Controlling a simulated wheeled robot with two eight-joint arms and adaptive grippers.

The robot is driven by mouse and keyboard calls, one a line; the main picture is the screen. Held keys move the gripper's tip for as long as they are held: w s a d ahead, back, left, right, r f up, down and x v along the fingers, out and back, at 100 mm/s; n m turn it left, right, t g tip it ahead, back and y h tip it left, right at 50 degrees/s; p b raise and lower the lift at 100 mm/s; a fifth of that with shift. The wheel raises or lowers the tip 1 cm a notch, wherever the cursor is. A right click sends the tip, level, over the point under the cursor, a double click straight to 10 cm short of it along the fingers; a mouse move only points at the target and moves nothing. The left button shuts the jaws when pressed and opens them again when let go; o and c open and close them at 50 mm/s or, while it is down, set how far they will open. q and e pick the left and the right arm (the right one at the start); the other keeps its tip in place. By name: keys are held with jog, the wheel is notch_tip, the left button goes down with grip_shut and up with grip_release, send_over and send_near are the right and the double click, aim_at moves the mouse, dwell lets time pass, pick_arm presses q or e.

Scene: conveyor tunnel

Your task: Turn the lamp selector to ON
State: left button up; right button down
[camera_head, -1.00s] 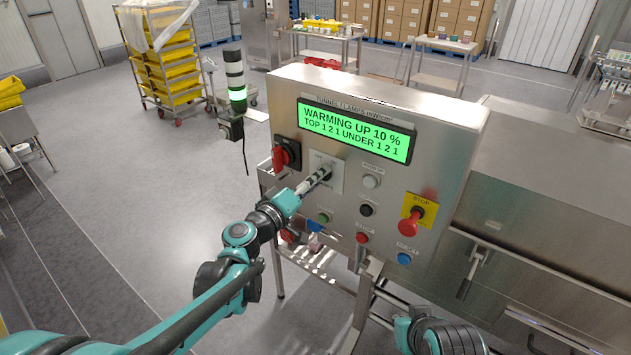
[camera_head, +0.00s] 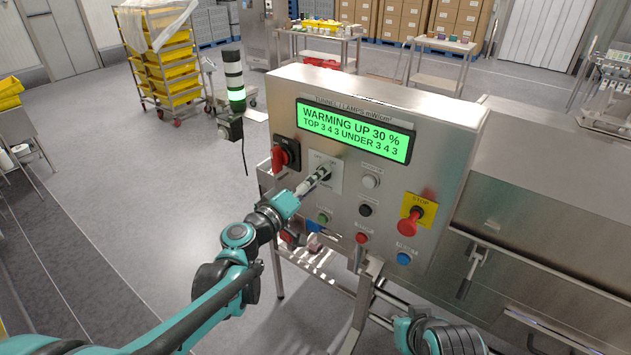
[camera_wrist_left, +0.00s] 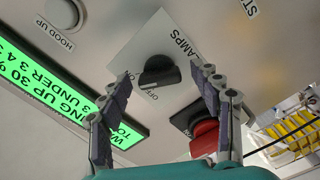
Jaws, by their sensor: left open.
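The lamp selector is a black knob (camera_wrist_left: 160,74) on a pale square plate (camera_wrist_left: 165,45) marked LAMPS. In the left wrist view it sits beyond and between my open fingertips, with a gap visible on each side. In the head view my left gripper (camera_head: 314,182) reaches the plate (camera_head: 336,182) from the lower left and covers part of the knob. The green display (camera_head: 354,131) reads WARMING UP 30 %, TOP 3 4 3 UNDER 3 4 3.
A red rotary switch (camera_head: 283,156) is close left of the selector. A white button (camera_head: 371,181), a black button (camera_head: 366,210) and a red stop button (camera_head: 411,222) lie to the right. A signal tower (camera_head: 235,85) glows green. Open floor lies left.

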pick_arm(q)
jog(key=v, duration=1.2)
jog(key=shift+d, duration=0.1)
